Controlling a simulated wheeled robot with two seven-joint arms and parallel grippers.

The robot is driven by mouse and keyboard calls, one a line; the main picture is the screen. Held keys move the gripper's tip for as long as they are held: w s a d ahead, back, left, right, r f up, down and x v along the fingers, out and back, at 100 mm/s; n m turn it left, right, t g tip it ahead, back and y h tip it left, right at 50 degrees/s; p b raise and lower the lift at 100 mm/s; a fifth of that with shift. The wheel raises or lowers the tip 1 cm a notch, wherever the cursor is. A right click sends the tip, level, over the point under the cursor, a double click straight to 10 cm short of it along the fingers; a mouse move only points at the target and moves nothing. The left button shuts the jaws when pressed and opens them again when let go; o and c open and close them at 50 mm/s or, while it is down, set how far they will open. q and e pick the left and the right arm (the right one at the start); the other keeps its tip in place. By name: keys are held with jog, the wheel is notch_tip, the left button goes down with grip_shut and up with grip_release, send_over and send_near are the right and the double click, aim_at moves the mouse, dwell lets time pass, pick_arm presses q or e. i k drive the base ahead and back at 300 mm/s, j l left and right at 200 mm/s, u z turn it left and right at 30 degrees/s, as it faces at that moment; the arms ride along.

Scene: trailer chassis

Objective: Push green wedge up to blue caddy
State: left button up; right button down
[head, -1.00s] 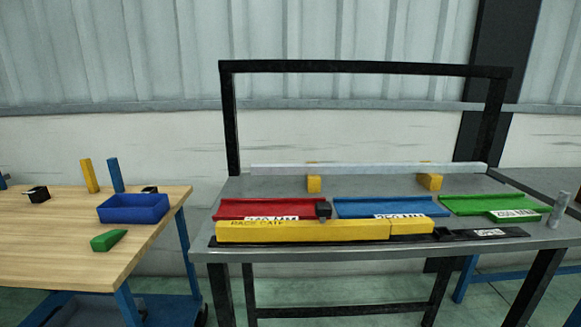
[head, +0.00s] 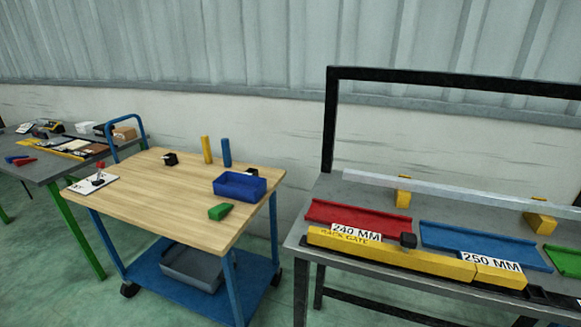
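The green wedge (head: 220,212) lies on the wooden top of a blue-framed cart (head: 150,195), near its right front edge. The blue caddy (head: 239,187), an open rectangular box, stands just behind the wedge and a little to its right. A small gap seems to separate the two. Neither of my grippers shows in the head view.
A yellow post (head: 206,150), a blue post (head: 226,153) and small black blocks stand at the cart's back. A white plate with a red-topped lever (head: 98,180) sits at left. A grey bench with red (head: 358,218) and blue trays is at right. Green floor lies in front.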

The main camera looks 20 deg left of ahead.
aim_at(216, 213)
jog(key=u, duration=1.15)
